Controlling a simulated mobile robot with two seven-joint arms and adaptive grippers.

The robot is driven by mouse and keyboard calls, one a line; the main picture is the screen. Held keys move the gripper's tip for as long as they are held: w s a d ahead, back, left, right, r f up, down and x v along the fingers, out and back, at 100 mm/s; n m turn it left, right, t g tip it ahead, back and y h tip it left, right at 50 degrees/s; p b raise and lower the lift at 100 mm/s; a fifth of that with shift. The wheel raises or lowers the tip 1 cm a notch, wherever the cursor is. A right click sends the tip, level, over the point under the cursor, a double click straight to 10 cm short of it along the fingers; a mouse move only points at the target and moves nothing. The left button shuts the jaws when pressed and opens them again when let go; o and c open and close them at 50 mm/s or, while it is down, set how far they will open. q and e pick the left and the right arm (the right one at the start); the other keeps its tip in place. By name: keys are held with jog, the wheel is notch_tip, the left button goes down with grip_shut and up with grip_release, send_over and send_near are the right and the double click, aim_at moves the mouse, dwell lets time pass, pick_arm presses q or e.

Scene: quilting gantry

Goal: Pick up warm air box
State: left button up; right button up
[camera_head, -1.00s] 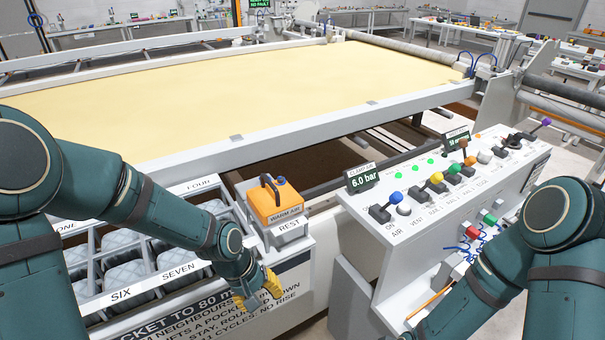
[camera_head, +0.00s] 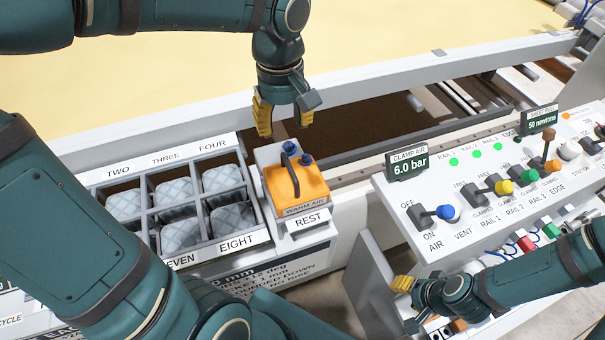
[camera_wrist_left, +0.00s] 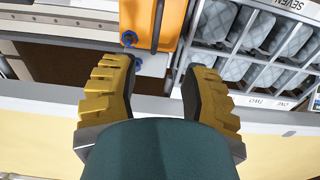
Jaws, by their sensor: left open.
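The warm air box (camera_head: 297,194) is orange with a dark handle on top and a blue knob. It sits upright on the REST stand (camera_head: 307,226), beside the pocket tray. My left gripper (camera_head: 284,120) is open and empty, pointing down just behind the box. In the left wrist view the box (camera_wrist_left: 147,20) lies beyond the open fingers (camera_wrist_left: 158,70), with its dark handle roughly in line with the gap. My right gripper (camera_head: 404,285) hangs low by the control panel's front, apart from the box; its finger gap is not clear.
A tray (camera_head: 147,205) with several grey quilted pieces stands left of the box. The control panel (camera_head: 465,245) with coloured levers and a 6.0 bar display (camera_head: 407,162) is at the right. The gantry rail (camera_head: 200,110) runs behind the gripper.

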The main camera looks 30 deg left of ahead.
pick_arm(q)
jog(key=b, duration=0.2)
send_over(290, 166)
notch_tip(290, 166, down, 7)
jog(key=shift+a+f+b, duration=0.1)
jog(key=shift+f+b, duration=0.45)
jog(key=shift+f, duration=2.55)
grip_shut()
